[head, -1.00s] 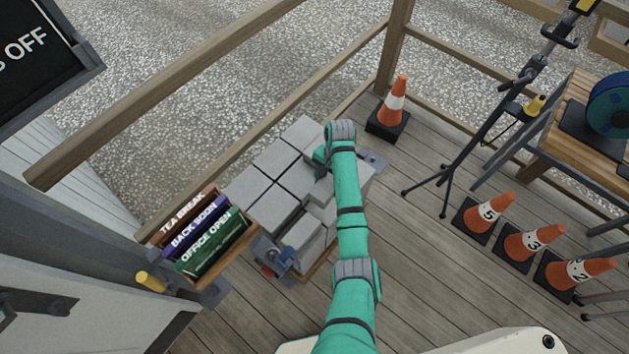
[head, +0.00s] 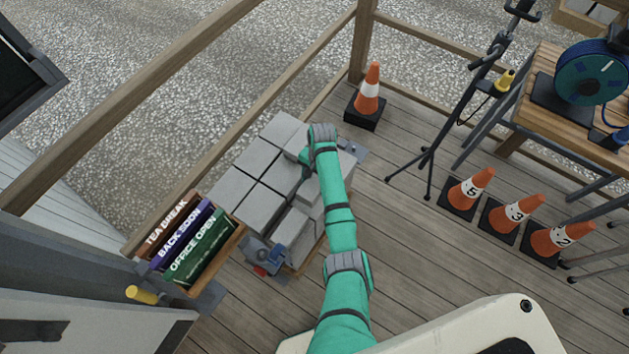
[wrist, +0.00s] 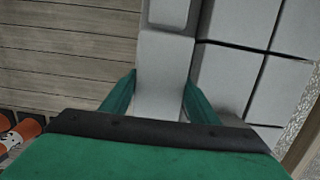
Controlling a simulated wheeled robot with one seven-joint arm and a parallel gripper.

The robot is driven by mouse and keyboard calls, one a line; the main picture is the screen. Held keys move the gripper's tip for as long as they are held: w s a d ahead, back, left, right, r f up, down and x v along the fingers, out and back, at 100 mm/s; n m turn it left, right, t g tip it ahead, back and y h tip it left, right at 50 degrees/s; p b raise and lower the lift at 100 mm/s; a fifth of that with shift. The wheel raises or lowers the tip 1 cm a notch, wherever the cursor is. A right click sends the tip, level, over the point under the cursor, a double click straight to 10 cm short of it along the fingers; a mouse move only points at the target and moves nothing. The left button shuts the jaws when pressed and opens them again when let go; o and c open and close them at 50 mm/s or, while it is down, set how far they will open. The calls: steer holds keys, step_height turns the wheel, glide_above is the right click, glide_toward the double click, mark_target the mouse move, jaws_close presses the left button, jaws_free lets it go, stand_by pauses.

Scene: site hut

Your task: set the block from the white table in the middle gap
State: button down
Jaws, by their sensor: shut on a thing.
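My gripper (wrist: 158,100) is shut on a grey block (wrist: 163,70), with one green finger on each side of it in the wrist view. Another grey block (wrist: 168,12) lies just beyond it, in line with it. In the head view my gripper reaches down into a set of grey blocks (head: 236,188) on a low wooden base, over their right side. My arm hides part of the blocks there. I cannot make out the middle gap or how far the held block sits above what is below it. No white table is recognisable.
A box of signs (head: 195,240) stands left of the blocks, with a grey metal fitting (head: 262,252) at their near end. An orange cone (head: 369,95) stands beyond. Numbered cones (head: 515,215) and a tripod (head: 440,130) stand right. Decking between is clear.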

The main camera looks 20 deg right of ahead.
steer(key=shift+w+f, duration=0.1)
steer(key=shift+f, duration=3.65)
steer(key=c, duration=0.6)
jaws_free()
steer(key=shift+f, duration=0.1)
steer(key=r, duration=0.3)
steer(key=d+r, duration=0.1)
steer(key=r, duration=0.3)
steer(key=w+r, duration=0.1)
steer(key=r, duration=0.2)
steer(key=shift+d+r, duration=0.15)
steer(key=shift+r, duration=0.25)
